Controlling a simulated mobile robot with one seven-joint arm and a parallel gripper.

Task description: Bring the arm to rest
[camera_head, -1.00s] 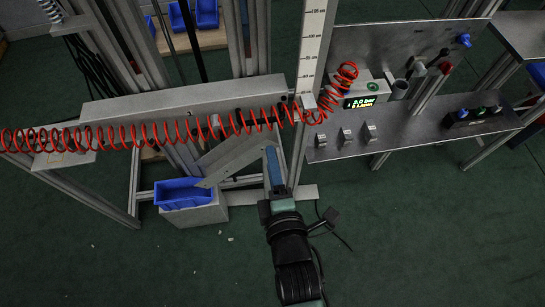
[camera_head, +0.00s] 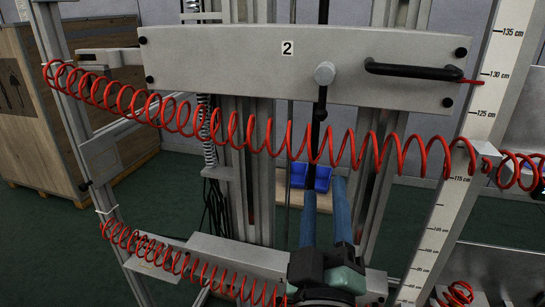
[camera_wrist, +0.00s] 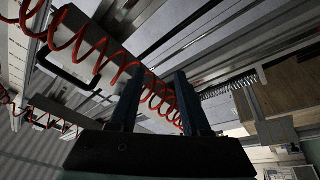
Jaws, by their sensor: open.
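My gripper (camera_head: 325,192) points upward at the lower middle of the head view, its two blue fingers apart with nothing between them. It also shows in the wrist view (camera_wrist: 158,74), again open and empty. A coiled red hose (camera_head: 233,128) hangs across the frame above the fingertips in the head view. In the wrist view the coiled hose (camera_wrist: 100,42) passes behind the fingers. I cannot tell how close the fingers are to it.
A grey panel (camera_head: 220,65) marked 2 carries a black handle (camera_head: 415,71) and a knob (camera_head: 324,73). A scaled post (camera_head: 450,205) stands at right, a wooden crate (camera_head: 85,110) at left. Blue bins (camera_head: 299,174) stand behind. A lower grey beam (camera_head: 235,252) lies beside my arm.

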